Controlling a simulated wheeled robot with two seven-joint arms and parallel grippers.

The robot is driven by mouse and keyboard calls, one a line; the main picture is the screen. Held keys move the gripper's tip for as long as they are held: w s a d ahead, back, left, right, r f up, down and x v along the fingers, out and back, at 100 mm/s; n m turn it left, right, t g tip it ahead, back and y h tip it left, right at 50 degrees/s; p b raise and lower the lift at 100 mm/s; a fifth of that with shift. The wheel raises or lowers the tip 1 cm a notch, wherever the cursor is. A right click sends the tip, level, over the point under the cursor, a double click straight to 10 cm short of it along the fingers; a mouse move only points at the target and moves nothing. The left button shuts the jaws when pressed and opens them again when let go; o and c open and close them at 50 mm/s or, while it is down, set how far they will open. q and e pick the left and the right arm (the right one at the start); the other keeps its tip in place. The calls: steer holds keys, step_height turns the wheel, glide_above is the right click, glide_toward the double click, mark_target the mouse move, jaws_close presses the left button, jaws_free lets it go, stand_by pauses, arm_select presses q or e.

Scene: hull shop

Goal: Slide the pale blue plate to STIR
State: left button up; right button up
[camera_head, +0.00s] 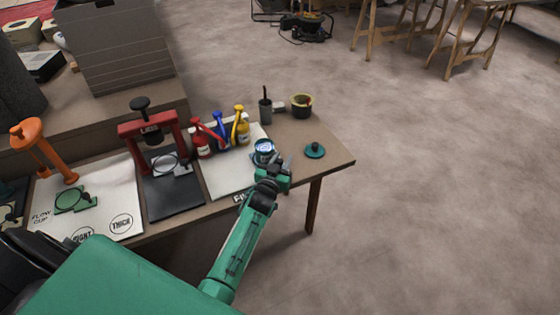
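A small round pot with a pale blue top (264,146) stands at the right end of the white board (226,178). A bluish rim shows under it, which may be the pale blue plate; the gripper partly hides it. No STIR label is readable; the board's near-edge lettering is mostly covered by my arm.
A teal disc with a knob (314,151) lies to the right, near the table's edge. Red, blue and yellow pump bottles (243,130) stand behind left. A dark cup (265,111) and a yellow-rimmed pot (301,105) stand at the back. A red press (150,133) stands left.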

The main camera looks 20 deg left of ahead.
arm_select(q)
steer(key=shift+s, duration=0.1)
steer(key=s+d, duration=0.1)
steer(key=s, duration=1.2)
steer(key=shift+s+p, duration=0.3)
steer(key=shift+p, duration=0.05)
arm_select(e)
steer(key=shift+f, duration=0.65)
steer(key=shift+s, duration=0.1)
